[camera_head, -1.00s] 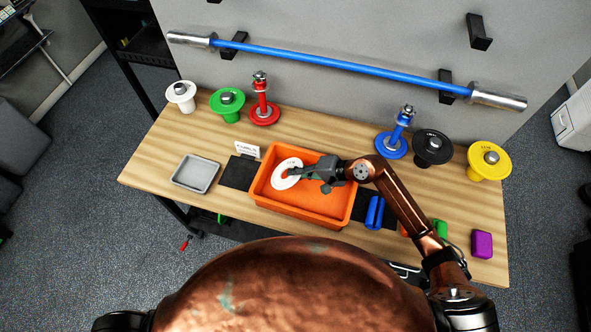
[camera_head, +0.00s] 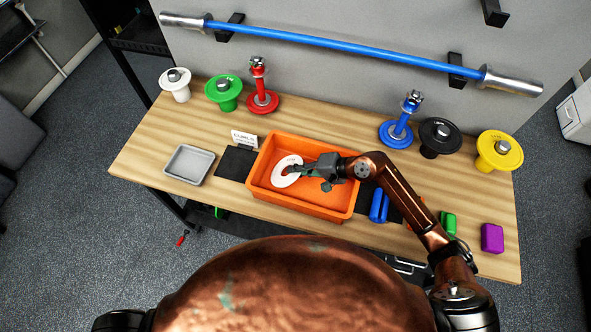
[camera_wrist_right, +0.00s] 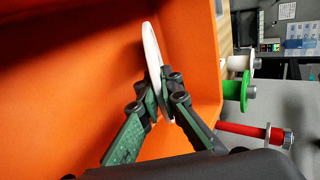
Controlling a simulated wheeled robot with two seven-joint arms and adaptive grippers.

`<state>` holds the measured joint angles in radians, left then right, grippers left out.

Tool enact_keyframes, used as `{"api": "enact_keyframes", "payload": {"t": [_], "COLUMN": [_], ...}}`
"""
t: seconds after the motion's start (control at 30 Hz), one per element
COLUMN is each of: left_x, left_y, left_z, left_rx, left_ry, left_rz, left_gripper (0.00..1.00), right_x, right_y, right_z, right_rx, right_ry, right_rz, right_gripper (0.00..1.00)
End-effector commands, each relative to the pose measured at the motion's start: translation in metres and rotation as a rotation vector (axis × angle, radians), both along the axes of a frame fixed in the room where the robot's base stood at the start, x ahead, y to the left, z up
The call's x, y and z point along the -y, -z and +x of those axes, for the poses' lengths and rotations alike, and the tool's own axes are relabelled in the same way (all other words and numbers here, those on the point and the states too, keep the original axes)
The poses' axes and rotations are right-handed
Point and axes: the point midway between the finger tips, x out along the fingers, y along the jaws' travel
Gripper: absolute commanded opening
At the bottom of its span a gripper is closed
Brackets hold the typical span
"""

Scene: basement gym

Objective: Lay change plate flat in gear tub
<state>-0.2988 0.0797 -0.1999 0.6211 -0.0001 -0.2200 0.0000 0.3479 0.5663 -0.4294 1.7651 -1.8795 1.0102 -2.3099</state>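The white change plate (camera_head: 284,180) is a thin disc with a central hole, inside the outline of the orange gear tub (camera_head: 303,213) toward its left end. My right gripper (camera_head: 292,170) reaches in from the right and is shut on the plate. In the right wrist view the plate (camera_wrist_right: 152,55) is seen nearly edge-on, pinched between the fingertips (camera_wrist_right: 161,92), with orange tub walls (camera_wrist_right: 80,70) around it. Whether the plate touches the tub floor cannot be told. My left gripper is out of view.
A grey tray (camera_head: 190,164) lies left of the tub, and a small sign (camera_head: 244,138) stands behind it. A blue object (camera_head: 379,206), a green block (camera_head: 447,224) and a purple block (camera_head: 492,238) are at right. Coloured plates on pegs line the back, including yellow (camera_head: 498,152).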

Motion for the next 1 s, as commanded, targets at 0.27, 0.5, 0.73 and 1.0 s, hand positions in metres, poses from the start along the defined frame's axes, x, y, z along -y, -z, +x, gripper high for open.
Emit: {"api": "enact_keyframes", "payload": {"t": [0.27, 0.5, 0.73, 1.0], "left_x": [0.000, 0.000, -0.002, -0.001], "left_y": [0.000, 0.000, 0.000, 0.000], "left_z": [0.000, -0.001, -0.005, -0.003], "left_rx": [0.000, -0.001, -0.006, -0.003], "left_ry": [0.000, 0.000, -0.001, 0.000], "left_rz": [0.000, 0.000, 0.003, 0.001], "left_gripper": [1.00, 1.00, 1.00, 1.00], "right_x": [0.000, 0.000, 0.002, 0.036], "right_y": [-0.002, -0.002, -0.001, -0.025], "right_z": [0.001, 0.000, -0.001, -0.012], "right_rx": [0.002, 0.002, 0.000, 0.001], "right_ry": [0.000, 0.000, 0.000, 0.002], "right_rz": [0.002, 0.001, -0.001, -0.004], "right_gripper": [0.15, 0.25, 0.25, 0.25]}}
